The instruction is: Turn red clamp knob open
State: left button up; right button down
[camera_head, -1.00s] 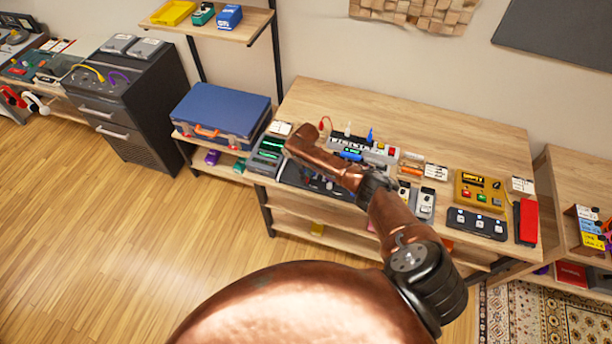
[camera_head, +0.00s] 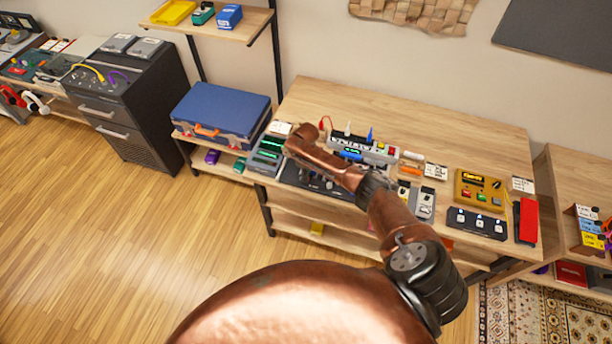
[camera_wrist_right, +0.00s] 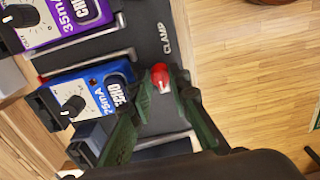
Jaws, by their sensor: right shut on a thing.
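The red clamp knob (camera_wrist_right: 160,77) sits on a dark pedalboard (camera_wrist_right: 155,45) marked CLAMP in the right wrist view. It has a small white mark on it. My right gripper (camera_wrist_right: 160,88) has its dark green fingers on either side of the knob and is shut on it. A blue ECHO pedal (camera_wrist_right: 85,92) and a purple pedal (camera_wrist_right: 65,20) sit on the board beside the knob. In the head view my copper right arm reaches over the bench and hides the knob and much of the board (camera_head: 290,175). My left gripper is not in view.
The wooden bench (camera_head: 440,125) also bears a grey device with a blue plug (camera_head: 370,136), a yellow box (camera_head: 480,190), a black footswitch (camera_head: 476,222) and a red item (camera_head: 528,220). A blue case (camera_head: 220,112) stands to the left. The bench's back is clear.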

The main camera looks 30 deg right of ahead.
jog(key=c, duration=1.8)
grip_release()
jog(key=shift+r, duration=4)
